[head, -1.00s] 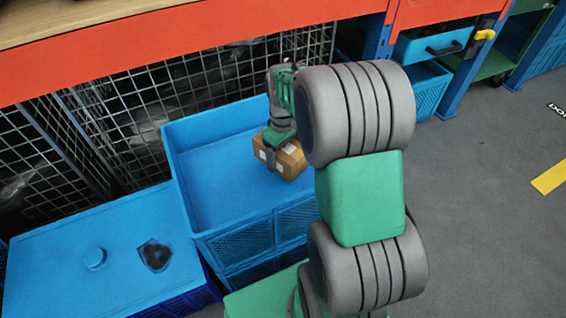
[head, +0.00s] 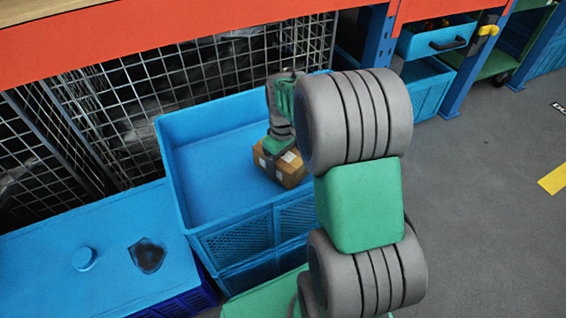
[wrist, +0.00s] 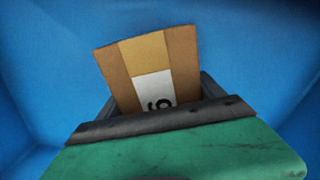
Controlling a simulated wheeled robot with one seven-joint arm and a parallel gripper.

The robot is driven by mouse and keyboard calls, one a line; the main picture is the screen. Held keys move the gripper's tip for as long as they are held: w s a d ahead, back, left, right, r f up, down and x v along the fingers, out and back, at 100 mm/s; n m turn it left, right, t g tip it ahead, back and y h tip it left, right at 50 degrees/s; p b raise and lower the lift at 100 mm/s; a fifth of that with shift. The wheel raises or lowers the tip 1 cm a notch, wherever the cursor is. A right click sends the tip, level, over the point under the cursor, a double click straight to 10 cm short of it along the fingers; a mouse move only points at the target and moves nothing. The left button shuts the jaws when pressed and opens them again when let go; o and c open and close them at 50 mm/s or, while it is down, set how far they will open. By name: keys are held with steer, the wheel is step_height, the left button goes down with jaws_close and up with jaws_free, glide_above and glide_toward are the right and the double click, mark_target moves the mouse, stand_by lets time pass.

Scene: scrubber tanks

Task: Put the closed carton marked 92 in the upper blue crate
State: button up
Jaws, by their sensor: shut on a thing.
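The closed brown carton (head: 284,168) with a white label is in my gripper (head: 279,150), inside the upper blue crate (head: 215,165), toward its right side. In the wrist view the carton (wrist: 148,62) shows a tape strip and a label with part of a digit; the rest of the marking is hidden by my gripper (wrist: 160,118). My gripper is shut on the carton. Blue crate surfaces surround it in the wrist view. I cannot tell whether the carton touches the crate floor.
A blue lidded container (head: 100,250) with a round knob and a dark patch stands at the left. A wire mesh cage (head: 210,90) and an orange-edged shelf (head: 150,40) are behind the crate. Grey floor (head: 480,220) lies open at the right.

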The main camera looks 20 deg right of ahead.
steer(key=shift+f, duration=0.6)
steer(key=o, duration=1.7)
steer(key=shift+o, duration=0.2)
